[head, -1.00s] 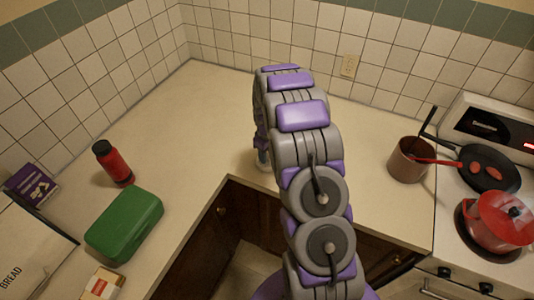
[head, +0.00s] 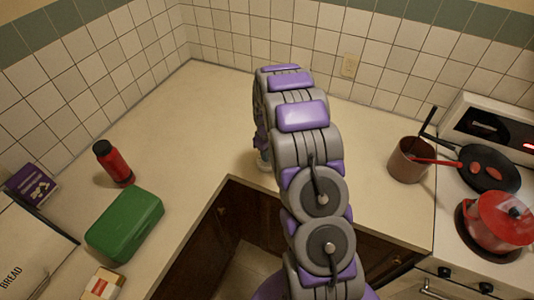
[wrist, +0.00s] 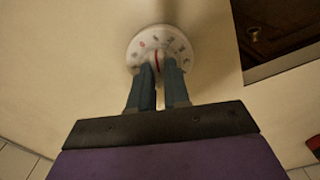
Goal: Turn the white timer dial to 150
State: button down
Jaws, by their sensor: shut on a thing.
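The white timer dial (wrist: 148,40) lies on the counter at the top middle of the wrist view. It has a round face with small blurred marks and a red line near its middle. The marks are too small to read. My gripper (wrist: 159,66) is shut on the timer dial, with its two dark blue fingers at the dial's near side.
A red bottle (head: 114,163) and a green box (head: 125,223) stand on the left counter. A brown pot (head: 407,160) is to the right, beside a stove with a black pan (head: 487,162) and a red pot (head: 498,222). The counter around the dial is clear.

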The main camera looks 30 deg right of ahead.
jog(key=shift+m, duration=0.7)
dwell(1.4)
jog(key=c, duration=1.1)
grip_release()
notch_tip(320, 180, up, 17)
jog(key=shift+r+p, duration=0.15)
jog(key=shift+p, duration=0.4)
